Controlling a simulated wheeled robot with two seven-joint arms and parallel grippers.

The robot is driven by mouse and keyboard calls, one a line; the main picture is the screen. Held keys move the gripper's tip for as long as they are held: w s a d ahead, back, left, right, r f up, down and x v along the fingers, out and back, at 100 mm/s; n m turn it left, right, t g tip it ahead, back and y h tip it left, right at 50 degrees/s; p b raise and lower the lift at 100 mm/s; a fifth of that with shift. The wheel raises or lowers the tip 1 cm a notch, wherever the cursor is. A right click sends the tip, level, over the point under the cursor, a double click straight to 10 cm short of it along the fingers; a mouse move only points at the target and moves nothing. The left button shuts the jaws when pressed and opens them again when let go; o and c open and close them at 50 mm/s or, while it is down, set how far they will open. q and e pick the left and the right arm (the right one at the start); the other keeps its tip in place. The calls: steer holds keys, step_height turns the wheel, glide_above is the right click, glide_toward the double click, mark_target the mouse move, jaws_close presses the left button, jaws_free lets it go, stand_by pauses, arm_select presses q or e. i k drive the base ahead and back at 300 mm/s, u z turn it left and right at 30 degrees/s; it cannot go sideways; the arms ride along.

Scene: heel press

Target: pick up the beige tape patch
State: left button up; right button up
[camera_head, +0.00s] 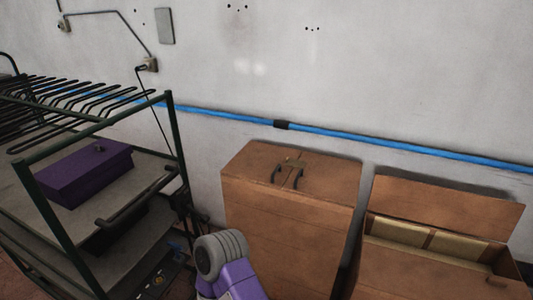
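I cannot make out a beige tape patch for certain. A small tan patch (293,163) shows on top of the closed brown box (290,220), by two dark curved handle-like parts (286,175). A small orange-tan piece (159,281) also lies low at the bottom of the rack; it is too small to identify. Neither of my grippers is in view. A purple and grey rounded part at the bottom middle looks like a link of my own arm, in front of the closed box's lower left side.
A green-framed rack (174,140) with hanging bars stands at the left; a purple box (85,168) sits on its shelf. An open brown box (440,272) with tan contents stands at the right. A blue pipe (350,138) runs along the wall behind.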

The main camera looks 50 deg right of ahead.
mark_target(290, 162)
steer(key=z, duration=0.2)
steer(key=i, duration=0.65)
steer(key=z, duration=1.8)
